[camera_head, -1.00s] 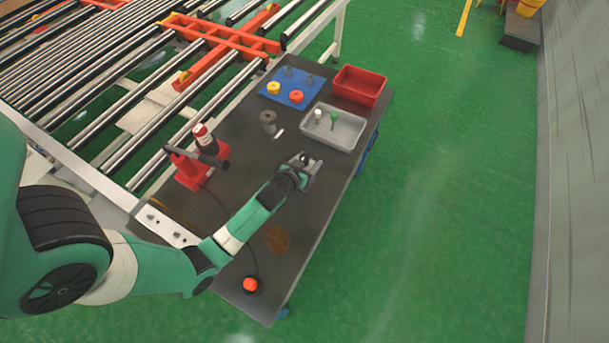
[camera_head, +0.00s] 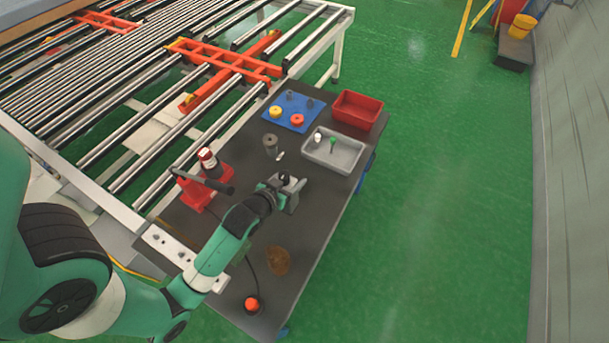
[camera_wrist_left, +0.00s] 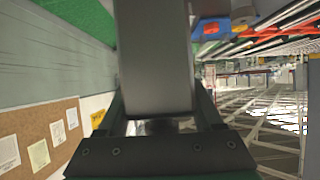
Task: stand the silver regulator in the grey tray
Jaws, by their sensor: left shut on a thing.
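The grey tray (camera_head: 345,168) stands on the dark table, right of its middle in the head view. A small white-topped item (camera_head: 318,137) and a green-topped item (camera_head: 333,141) are in it. My left gripper (camera_head: 287,183) is over the table, toward the near left of the tray and apart from it. It is shut on a grey, box-like body, which I take as the silver regulator (camera_head: 296,192). In the left wrist view, the silver regulator (camera_wrist_left: 155,60) fills the space between the fingers as a plain grey block. My right gripper is not in view.
A dark grey cylinder (camera_head: 270,146) stands left of the tray. A blue mat (camera_head: 305,127) with yellow and red rings and a red bin (camera_head: 358,108) are behind. A red device (camera_head: 196,193) and red button (camera_head: 252,303) are nearer. Rollers (camera_head: 150,150) border the table's left.

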